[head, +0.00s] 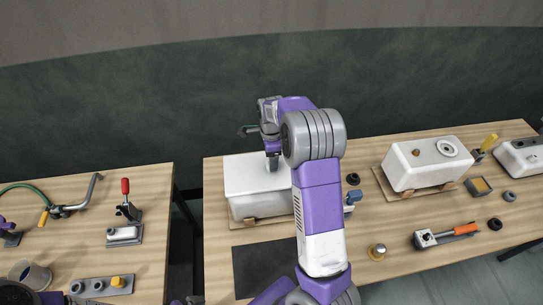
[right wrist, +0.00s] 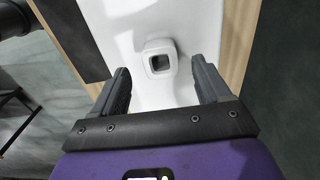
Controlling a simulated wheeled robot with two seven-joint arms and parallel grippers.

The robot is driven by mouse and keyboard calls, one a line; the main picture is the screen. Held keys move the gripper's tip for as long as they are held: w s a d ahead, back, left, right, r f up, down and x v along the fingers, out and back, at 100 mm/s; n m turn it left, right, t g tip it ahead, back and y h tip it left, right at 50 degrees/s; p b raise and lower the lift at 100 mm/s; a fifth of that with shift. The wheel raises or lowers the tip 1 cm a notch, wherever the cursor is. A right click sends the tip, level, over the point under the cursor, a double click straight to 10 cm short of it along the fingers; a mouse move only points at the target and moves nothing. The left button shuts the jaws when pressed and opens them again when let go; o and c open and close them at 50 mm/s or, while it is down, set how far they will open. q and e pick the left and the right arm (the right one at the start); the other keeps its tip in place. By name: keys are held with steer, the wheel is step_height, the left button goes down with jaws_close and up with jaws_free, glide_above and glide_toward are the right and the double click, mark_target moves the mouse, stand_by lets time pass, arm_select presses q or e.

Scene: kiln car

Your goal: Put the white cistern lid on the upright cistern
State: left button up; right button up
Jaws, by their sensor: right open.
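A white box-shaped piece (head: 245,178) with a flat, smooth top stands on wooden supports at the left of the main table. I cannot tell whether its top is a separate lid. My right gripper (head: 272,163) points down over it. In the right wrist view, my open fingers (right wrist: 160,88) stand apart on either side of a raised square collar (right wrist: 159,58) on a white surface (right wrist: 125,30), and nothing is held. My arm hides the white piece's right end. A purple and grey part (head: 9,232) at the left edge may be my left gripper, but its jaws are unclear.
A white cistern-like body (head: 425,172) with a round fitting on top sits on a board further right. Another white piece (head: 522,158) is at the right edge.

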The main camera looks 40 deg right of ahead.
step_height(320, 180, up, 5)
steer(key=p, duration=0.3)
steer(key=shift+f, duration=0.1)
stand_by(0.6)
step_height(320, 180, up, 8)
steer(key=shift+f, duration=0.25)
stand_by(0.4)
